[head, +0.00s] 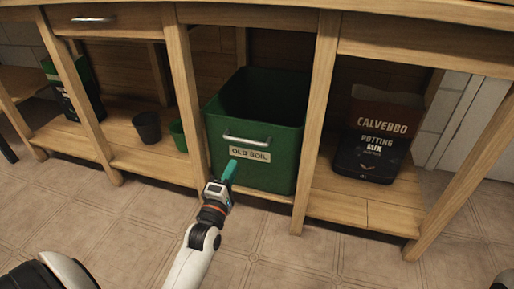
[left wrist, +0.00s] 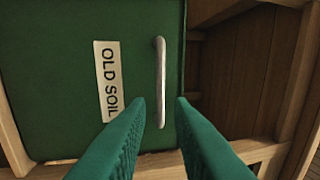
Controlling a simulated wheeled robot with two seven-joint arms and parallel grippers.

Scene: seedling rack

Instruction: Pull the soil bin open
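The green soil bin (head: 278,170) stands on the low shelf of the wooden bench, between two uprights. It carries an "OLD SOIL" label and a silvery bar handle (head: 246,140) on its front. In the left wrist view the handle (left wrist: 160,82) appears upright, beside the label on the bin front (left wrist: 60,60). My left gripper (head: 229,170) is in front of the bin, just below the handle. Its two teal fingers (left wrist: 159,102) are apart, with the handle's end seen between their tips. I cannot tell if they touch it. My right gripper is not in view.
A potting mix bag (head: 372,135) stands on the shelf to the right. A dark pot (head: 147,127) and a small green pot (head: 179,135) stand left of the bin. Wooden uprights (head: 316,115) flank the bin. The tiled floor (head: 270,250) in front is clear.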

